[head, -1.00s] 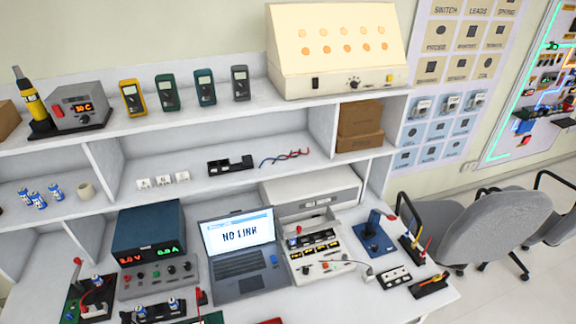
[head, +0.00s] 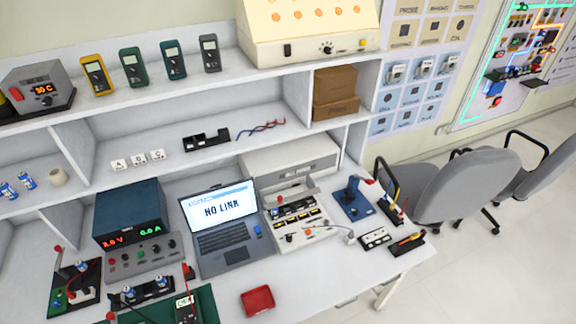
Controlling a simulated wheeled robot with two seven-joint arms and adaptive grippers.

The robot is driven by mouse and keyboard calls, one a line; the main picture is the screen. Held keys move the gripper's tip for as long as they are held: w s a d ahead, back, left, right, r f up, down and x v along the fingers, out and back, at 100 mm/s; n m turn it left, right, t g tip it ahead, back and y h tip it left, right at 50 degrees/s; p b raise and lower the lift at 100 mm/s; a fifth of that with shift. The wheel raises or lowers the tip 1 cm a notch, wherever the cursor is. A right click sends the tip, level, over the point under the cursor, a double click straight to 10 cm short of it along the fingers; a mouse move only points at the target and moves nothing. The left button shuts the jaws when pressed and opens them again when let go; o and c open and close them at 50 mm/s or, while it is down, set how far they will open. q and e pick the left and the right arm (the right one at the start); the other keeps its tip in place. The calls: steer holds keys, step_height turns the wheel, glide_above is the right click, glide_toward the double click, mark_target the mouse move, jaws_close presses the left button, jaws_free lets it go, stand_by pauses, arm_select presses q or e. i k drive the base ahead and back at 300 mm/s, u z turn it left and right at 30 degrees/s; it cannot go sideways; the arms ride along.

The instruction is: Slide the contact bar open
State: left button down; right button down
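Neither of my grippers is in the head view. I cannot single out a contact bar for certain at this size. A beige test panel (head: 314,231) stands on the bench right of the laptop. It carries dark slots, a row of yellow-marked parts, small knobs and a grey flap-like piece (head: 297,192) at its top. Whether any bar there is open or shut is too small to tell. The laptop (head: 235,246) reads "NO LINK".
A blue power supply (head: 129,211) stands left of the laptop. A blue stand (head: 353,200) and a small black-and-white block (head: 375,238) are to the panel's right. A red tray (head: 257,301) lies near the front edge. Chairs (head: 455,185) stand at right.

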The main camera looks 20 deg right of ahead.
mark_target(281, 200)
steer(key=k, duration=0.5)
steer(key=z, duration=1.05)
steer(key=i, duration=0.7)
steer(key=u, duration=1.15)
